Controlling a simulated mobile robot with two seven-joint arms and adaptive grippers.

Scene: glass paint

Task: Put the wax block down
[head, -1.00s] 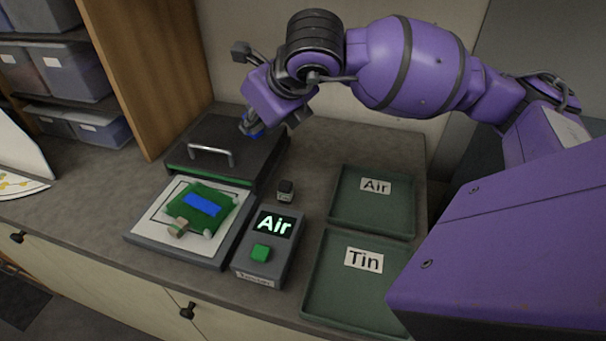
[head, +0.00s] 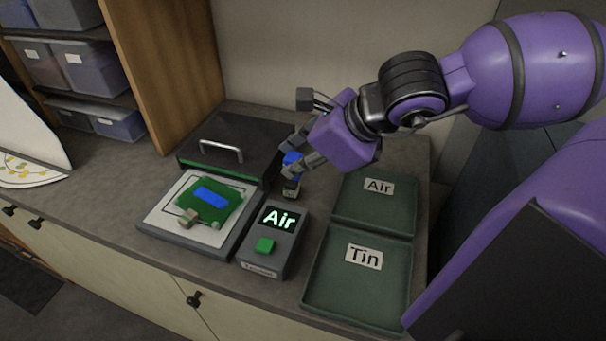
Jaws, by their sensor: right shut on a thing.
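My right gripper (head: 289,164) is shut on a small blue piece (head: 292,157), mostly hidden between the fingers. I cannot tell from its shape whether this is the wax block. A small dark jar (head: 291,188) with a pale label stands just below it; I cannot tell whether they touch. A small tan block (head: 188,216) lies at the near left edge of a green painted piece (head: 224,209) with a blue rectangle (head: 210,196). This piece lies on a white sheet on a grey board (head: 173,236). My left gripper is not in view.
A dark box with a handle (head: 231,145) stands behind the board. Green trays labelled "Air" (head: 345,210) and "Tin" (head: 345,285) are at the right, with clear bottoms.

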